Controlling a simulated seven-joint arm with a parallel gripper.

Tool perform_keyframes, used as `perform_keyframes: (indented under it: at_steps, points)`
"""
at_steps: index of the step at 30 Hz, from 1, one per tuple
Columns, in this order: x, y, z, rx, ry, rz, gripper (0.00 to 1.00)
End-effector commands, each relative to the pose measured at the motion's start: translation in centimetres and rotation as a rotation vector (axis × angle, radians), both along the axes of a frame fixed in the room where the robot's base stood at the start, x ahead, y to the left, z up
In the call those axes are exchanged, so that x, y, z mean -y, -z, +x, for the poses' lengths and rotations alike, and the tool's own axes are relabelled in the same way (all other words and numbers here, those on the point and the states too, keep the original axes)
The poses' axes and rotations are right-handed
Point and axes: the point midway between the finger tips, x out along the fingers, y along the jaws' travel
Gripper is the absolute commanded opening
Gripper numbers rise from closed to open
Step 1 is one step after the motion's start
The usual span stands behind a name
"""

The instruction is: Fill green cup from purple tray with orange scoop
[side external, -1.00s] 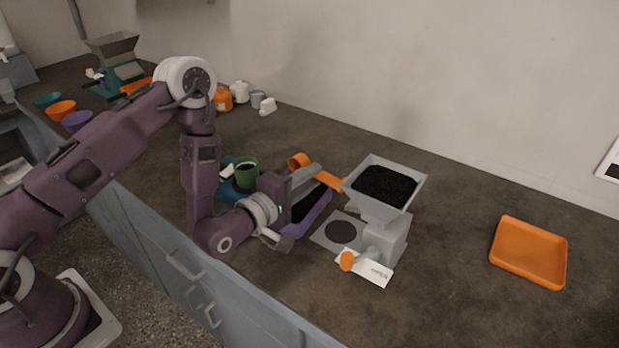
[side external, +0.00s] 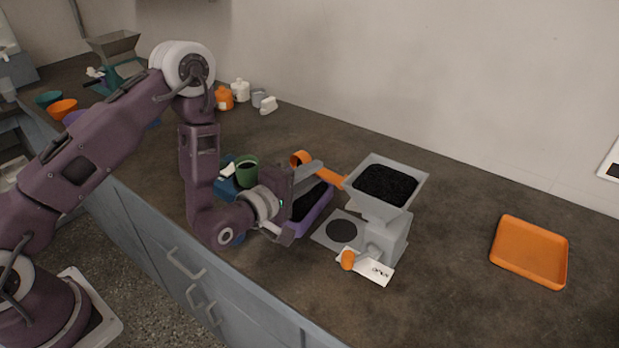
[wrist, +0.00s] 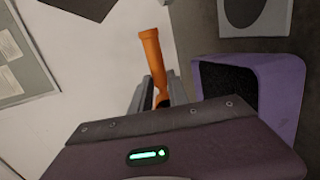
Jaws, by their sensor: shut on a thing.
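The orange scoop (side external: 301,158) is held in my gripper (side external: 312,174), with its round bowl raised above the counter. It also shows between the fingers in the wrist view (wrist: 152,55). I cannot tell whether the scoop holds anything. The green cup (side external: 246,173) stands upright on a blue base, left of my gripper, and looks dark inside. The purple tray (side external: 316,218) sits on the counter below my gripper and holds black granules; part of it is hidden behind my gripper. It shows at the right in the wrist view (wrist: 282,90).
A grey hopper machine (side external: 397,235) full of black granules stands right of the tray, with a dark disc on a flat plate. An orange tray (side external: 530,252) lies far right. Jars and bottles (side external: 240,92) stand at the back. The counter between hopper and orange tray is clear.

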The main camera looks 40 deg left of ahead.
Motion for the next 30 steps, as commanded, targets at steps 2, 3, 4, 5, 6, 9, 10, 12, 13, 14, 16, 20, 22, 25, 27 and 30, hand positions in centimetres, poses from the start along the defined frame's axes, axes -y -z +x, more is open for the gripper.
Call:
perform_keyframes:
  at_steps: [2,3,4,5,6,9,10,12,13,14,16,20,22,25,27,30]
  points:
    - [0.0,-0.8,0.3,-0.079,0.0,0.006,0.0]
    - [0.0,-0.9,0.4,-0.115,-0.001,0.009,0.0]
    - [0.0,-0.8,0.4,-0.137,-0.002,0.012,0.0]
    - [0.0,-0.8,0.4,-0.155,-0.001,0.013,0.0]
    - [0.0,-0.8,0.4,-0.17,0.0,0.015,0.0]
    - [0.1,-0.7,0.4,-0.18,0.002,0.017,0.0]
    - [0.1,-0.6,0.4,-0.18,0.002,0.017,0.0]
    - [0.1,-0.6,0.4,-0.18,0.002,0.017,0.0]
    - [0.1,-0.7,0.4,-0.18,0.002,0.017,0.0]
    - [0.1,-0.7,0.4,-0.185,0.001,0.017,0.0]
    - [0.0,-1.1,0.7,-0.224,-0.002,0.02,0.0]
    - [0.0,-2.0,1.1,-0.364,-0.001,0.032,0.0]
    - [0.1,-2.2,1.4,-0.439,-0.002,0.04,0.0]
    - [0.1,-2.4,1.5,-0.529,-0.002,0.051,0.0]
    - [0.2,-2.4,1.5,-0.564,0.0,0.053,0.0]
    - [0.2,-2.4,1.5,-0.578,0.001,0.053,0.0]
